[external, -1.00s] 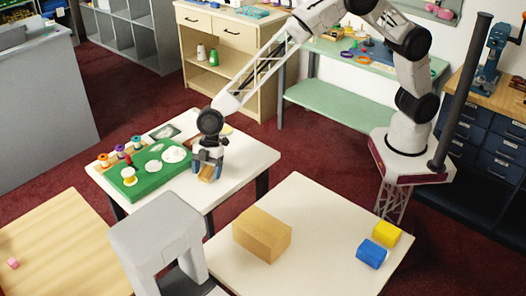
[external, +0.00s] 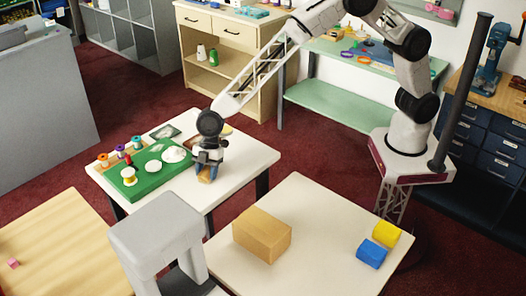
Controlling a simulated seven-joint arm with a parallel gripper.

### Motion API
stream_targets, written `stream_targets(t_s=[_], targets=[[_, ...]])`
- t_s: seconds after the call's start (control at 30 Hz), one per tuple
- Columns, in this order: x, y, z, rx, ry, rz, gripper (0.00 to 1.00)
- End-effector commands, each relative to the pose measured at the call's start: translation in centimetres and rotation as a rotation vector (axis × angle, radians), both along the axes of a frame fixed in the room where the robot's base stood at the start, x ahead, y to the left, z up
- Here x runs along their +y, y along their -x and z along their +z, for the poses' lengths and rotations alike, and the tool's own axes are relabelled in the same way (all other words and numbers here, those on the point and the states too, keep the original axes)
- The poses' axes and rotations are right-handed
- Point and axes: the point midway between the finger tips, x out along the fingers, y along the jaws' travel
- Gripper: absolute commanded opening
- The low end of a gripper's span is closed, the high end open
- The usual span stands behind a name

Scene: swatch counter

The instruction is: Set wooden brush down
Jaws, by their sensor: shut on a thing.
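My gripper (external: 206,173) is over the right part of the small white table (external: 243,165), just right of the green board. It is shut on the wooden brush (external: 205,179), of which only a small tan piece shows between and below the fingers. The rest of the brush is hidden by the gripper. The brush is at or very close to the tabletop; I cannot tell whether it touches.
The green board (external: 137,188) with white round pieces lies left of my gripper, with several spools (external: 121,152) behind it. The tabletop to the right is clear. A nearer white table (external: 310,240) holds a cardboard-coloured box (external: 262,235), a blue block (external: 371,254) and a yellow block (external: 386,234).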

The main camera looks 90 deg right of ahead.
Motion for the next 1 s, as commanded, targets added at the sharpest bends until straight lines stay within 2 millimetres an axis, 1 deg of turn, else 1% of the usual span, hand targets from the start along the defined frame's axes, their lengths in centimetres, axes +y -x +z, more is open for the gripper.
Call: stream_targets(t_s=[0.03, 0.07, 0.33, 0.47, 0.63, 0.77, 1.0], targets=[[0.0, 0.0, 0.0, 0.0, 0.0, 0.0, 0.21], [0.0, 0.0, 0.0, 0.0, 0.0, 0.0, 0.17], [0.0, 0.0, 0.1, 0.0, 0.0, 0.0, 0.17], [0.0, 0.0, 0.6, -0.001, -0.001, 0.0, 0.17], [0.0, 0.0, 1.9, -0.002, -0.001, -0.001, 0.17], [0.0, -0.1, 3.7, -0.003, -0.001, 0.0, 0.17], [-1.0, 2.6, 3.9, -0.001, -0.001, -0.001, 0.17]])
